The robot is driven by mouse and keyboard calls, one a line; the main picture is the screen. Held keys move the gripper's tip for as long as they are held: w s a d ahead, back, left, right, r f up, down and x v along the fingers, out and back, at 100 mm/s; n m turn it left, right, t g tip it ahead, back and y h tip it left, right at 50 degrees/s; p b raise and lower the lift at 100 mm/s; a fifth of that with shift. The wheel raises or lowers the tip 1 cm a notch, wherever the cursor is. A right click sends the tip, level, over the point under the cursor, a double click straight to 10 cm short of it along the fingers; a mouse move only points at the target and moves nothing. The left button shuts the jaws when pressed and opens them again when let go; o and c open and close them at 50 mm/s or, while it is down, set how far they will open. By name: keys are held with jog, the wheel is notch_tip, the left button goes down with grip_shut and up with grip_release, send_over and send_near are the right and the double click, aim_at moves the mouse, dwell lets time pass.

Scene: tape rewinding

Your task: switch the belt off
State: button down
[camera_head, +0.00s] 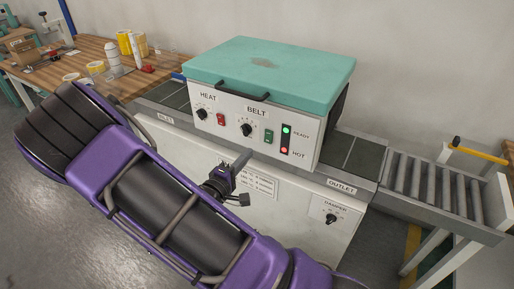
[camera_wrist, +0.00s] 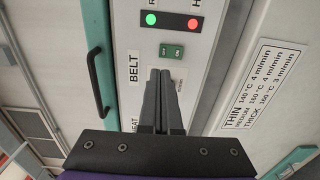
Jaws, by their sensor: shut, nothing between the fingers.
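The belt's green rocker switch (camera_head: 268,136) is on the white front panel, right of the BELT dial (camera_head: 246,129). In the wrist view the switch (camera_wrist: 171,51) sits just past my fingertips, with small ON and OFF marks. Which side is pressed in is too small to tell. My gripper (camera_head: 243,158) is in front of the panel, below the BELT dial, with its fingers shut and empty. In the wrist view its fingertips (camera_wrist: 166,71) point at the switch, and the fingers hide the dial. A small gap seems to show between tips and switch; contact is hard to tell.
A red switch (camera_head: 221,119) and HEAT dial (camera_head: 202,114) are to the left. Green READY (camera_head: 286,129) and red HOT (camera_head: 284,150) lamps are lit. A teal lid (camera_head: 270,70) with a black handle (camera_wrist: 93,85) juts above the panel.

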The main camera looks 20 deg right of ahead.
jog(key=shift+v, duration=1.6)
jog(key=shift+r, duration=0.1)
